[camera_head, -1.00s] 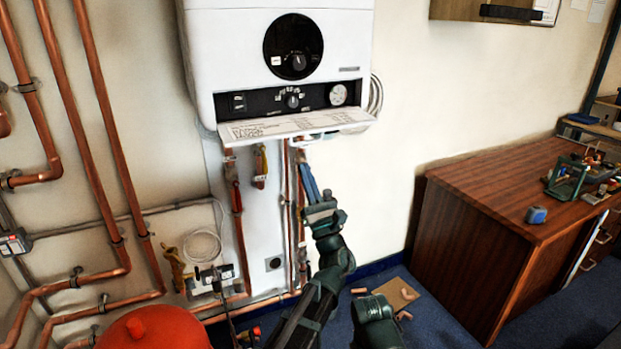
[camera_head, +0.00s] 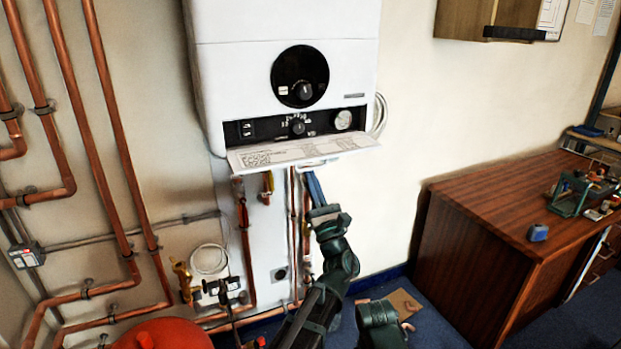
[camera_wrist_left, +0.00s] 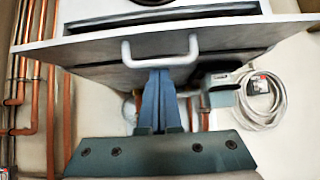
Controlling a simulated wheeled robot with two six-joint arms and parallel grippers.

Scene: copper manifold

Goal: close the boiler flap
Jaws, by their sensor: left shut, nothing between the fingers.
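The boiler flap (camera_head: 300,153) hangs open at the bottom of the white boiler (camera_head: 236,67), sticking out below the dark control strip with its printed face up. In the left wrist view the flap's grey underside (camera_wrist_left: 88,48) shows with a white bar handle (camera_wrist_left: 128,55). My left gripper (camera_head: 312,178) is shut and empty, its blue fingers pointing up under the flap's right part. In the left wrist view the fingertips (camera_wrist_left: 157,74) appear at the handle's middle; I cannot tell whether they touch it. My right gripper is not in view.
Copper pipes (camera_head: 110,130) run down the wall at left, and more pipes and valves hang below the boiler. A red rounded vessel (camera_head: 165,334) stands at lower left. A wooden desk (camera_head: 490,235) is at right. A coiled white cable (camera_wrist_left: 261,98) hangs beside the boiler.

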